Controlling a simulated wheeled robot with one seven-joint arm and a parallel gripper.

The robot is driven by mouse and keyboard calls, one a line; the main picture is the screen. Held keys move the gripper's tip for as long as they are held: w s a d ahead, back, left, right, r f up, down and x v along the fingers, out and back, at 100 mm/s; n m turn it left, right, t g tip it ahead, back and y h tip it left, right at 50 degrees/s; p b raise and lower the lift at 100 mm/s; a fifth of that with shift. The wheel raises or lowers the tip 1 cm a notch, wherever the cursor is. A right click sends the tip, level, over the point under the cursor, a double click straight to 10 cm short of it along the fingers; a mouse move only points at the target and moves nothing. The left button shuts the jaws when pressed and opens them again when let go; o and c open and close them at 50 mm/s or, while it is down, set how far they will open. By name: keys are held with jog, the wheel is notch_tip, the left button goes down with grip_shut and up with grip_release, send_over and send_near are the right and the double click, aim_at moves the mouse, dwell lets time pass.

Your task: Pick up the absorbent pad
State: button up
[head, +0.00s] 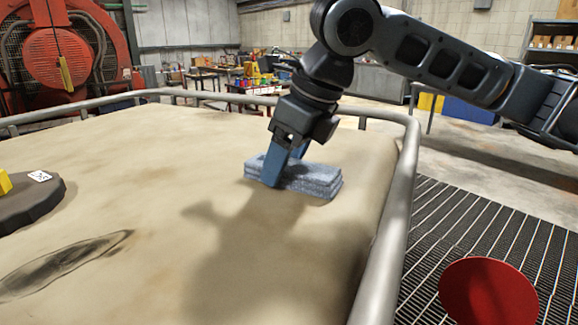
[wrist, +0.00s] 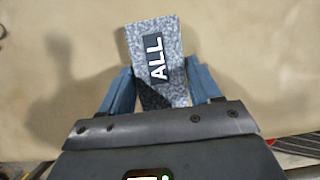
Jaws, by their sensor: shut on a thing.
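The absorbent pad (head: 318,178) is a grey-blue speckled, layered block on the tan surface. In the wrist view the pad (wrist: 172,90) lies between the fingers and shows a dark label reading "ALL". My gripper (head: 284,170) reaches down over the pad's left part in the head view, with its blue fingers at the pad's sides. In the wrist view my gripper (wrist: 162,92) is shut on the pad, one finger on each long side. I cannot tell whether the pad's underside is touching the surface.
The tan surface (head: 130,160) is broad and mostly clear, with a dark stain at lower left. A grey rail (head: 400,200) runs along its edge. A dark round piece (head: 40,200) with a yellow item sits at left. A red round object (head: 488,292) stands over the grating at lower right.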

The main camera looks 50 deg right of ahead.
aim_at(289, 162)
jog(key=shift+r, duration=0.15)
jog(key=shift+r, duration=0.25)
jog(key=r, duration=0.3)
jog(key=shift+s+d+r, duration=0.1)
jog(key=shift+d+r, duration=0.2)
jog(key=shift+r, duration=0.05)
jog(key=s+d+r+b, duration=0.1)
jog(key=s+d+r, duration=0.5)
jog(key=d, duration=0.2)
jog(key=shift+s+d+r, duration=0.25)
jog(key=shift+s+d, duration=0.15)
